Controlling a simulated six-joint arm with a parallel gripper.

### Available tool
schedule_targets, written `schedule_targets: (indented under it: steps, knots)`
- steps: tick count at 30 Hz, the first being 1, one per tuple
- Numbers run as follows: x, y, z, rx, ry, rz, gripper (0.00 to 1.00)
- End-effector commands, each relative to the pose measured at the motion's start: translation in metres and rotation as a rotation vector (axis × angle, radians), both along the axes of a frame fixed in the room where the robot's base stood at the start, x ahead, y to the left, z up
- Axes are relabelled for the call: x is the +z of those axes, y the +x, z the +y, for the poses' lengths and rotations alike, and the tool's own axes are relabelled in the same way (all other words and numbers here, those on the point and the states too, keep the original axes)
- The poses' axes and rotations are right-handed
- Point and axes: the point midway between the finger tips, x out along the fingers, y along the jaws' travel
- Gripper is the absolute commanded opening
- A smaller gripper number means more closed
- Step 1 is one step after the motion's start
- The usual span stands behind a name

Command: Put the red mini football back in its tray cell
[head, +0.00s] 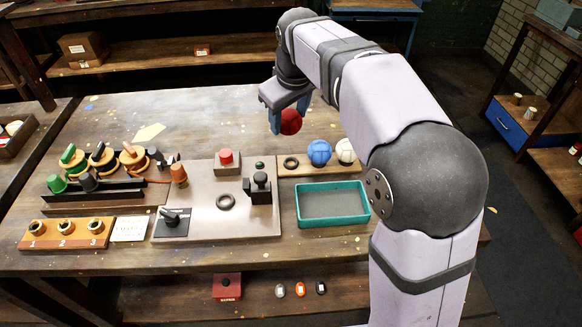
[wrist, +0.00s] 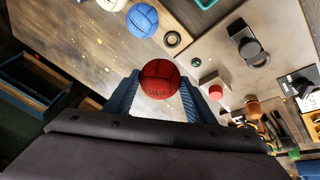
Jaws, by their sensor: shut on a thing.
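The red mini football (head: 291,121) is between the blue fingers of my gripper (head: 288,118), held above the table at the back. In the wrist view the red ball (wrist: 160,79) sits between both fingertips of my gripper (wrist: 159,90). The wooden ball tray (head: 303,172) lies on the table, below the gripper and nearer the camera. A blue ball (head: 319,152) and a white ball (head: 345,150) sit on it. At its left end a dark ring (head: 291,162) marks a cell with no ball; it also shows in the wrist view (wrist: 172,39).
A grey panel (head: 205,225) with a red button (head: 226,157) and a black lever device (head: 260,186) lies left of the tray. A teal bin (head: 332,203) stands in front of it. Green and orange knobbed items (head: 100,160) stand farther left. The table's back is mostly clear.

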Motion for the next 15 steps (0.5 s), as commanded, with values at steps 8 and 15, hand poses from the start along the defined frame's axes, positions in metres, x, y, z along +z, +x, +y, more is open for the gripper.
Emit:
schedule_targets:
  steps: [8, 15]
  knots:
    - [-0.002, 0.003, -0.006, 0.018, -0.002, 0.002, 0.21]
    - [-0.036, 0.002, -0.006, 0.018, -0.003, 0.003, 0.21]
